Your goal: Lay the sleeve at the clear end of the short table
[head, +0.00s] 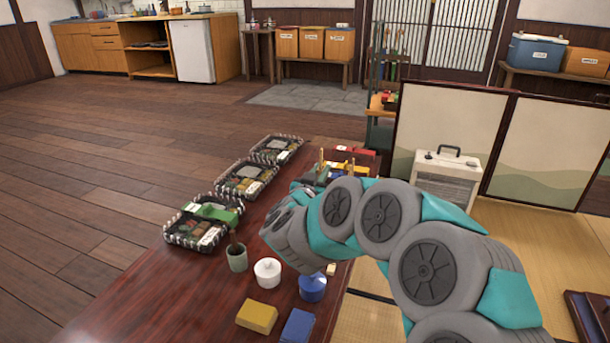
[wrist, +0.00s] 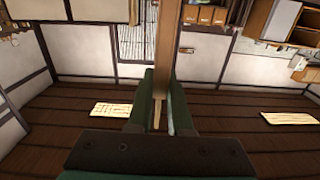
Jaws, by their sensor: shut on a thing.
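My gripper (wrist: 165,75) shows in the wrist view with its two dark green fingers close together. A thin pale strip (wrist: 171,115) shows between them, seen nearly edge on; it appears to be the sleeve, and its markings cannot be read. A long low red-brown table (head: 150,292) runs beneath my arm. I cannot tell which table is the short one or see its clear end for certain.
On the low table are trays of food (head: 246,180), a green cup (head: 237,257), a white pot (head: 267,271), a blue pot (head: 312,287), a yellow block (head: 257,317) and a blue block (head: 297,326). A heater (head: 447,178) stands by the screens. The plank floor at left is open.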

